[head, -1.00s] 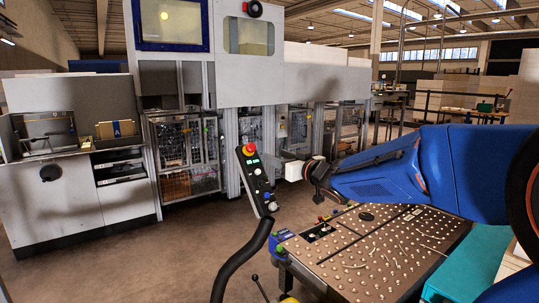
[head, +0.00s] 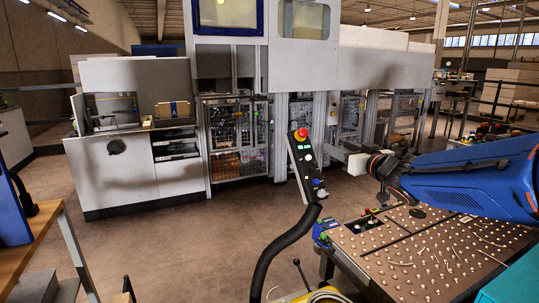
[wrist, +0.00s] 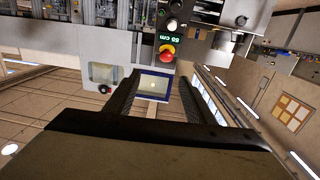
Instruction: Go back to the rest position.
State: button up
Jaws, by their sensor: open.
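My gripper (head: 358,163) is at the end of my blue arm, at the right of the head view. A framed screen of the machine shows behind the gap.
A control panel with a red button (head: 301,133) stands close left of my gripper. The studded table (head: 440,250) lies at the lower right. A large grey machine (head: 120,170) spans the back. A wooden bench (head: 35,245) stands at near left. Brown floor between is clear.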

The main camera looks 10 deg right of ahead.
jog(key=s+d+f+m+g+h, duration=0.2)
jog(key=s+d+f+g+h, duration=0.1)
jog(key=s+f, duration=0.3)
jog(key=s+d+f+m+g+h, duration=0.2)
jog(key=s+d+f+h, duration=0.15)
jog(key=s, duration=0.45)
jog(key=s+a+f+g, duration=0.2)
jog(key=s+f, duration=0.2)
jog(key=s, duration=0.3)
jog(key=s+a+f+g+y, duration=0.1)
jog(key=s+a+f+g, duration=0.1)
jog(key=s, duration=0.5)
jog(key=s+a+f+n+g+y, duration=0.1)
jog(key=s+a+f+g, duration=0.2)
jog(key=s+f, duration=0.4)
jog(key=shift+s, duration=0.6)
jog(key=shift+d, duration=0.1)
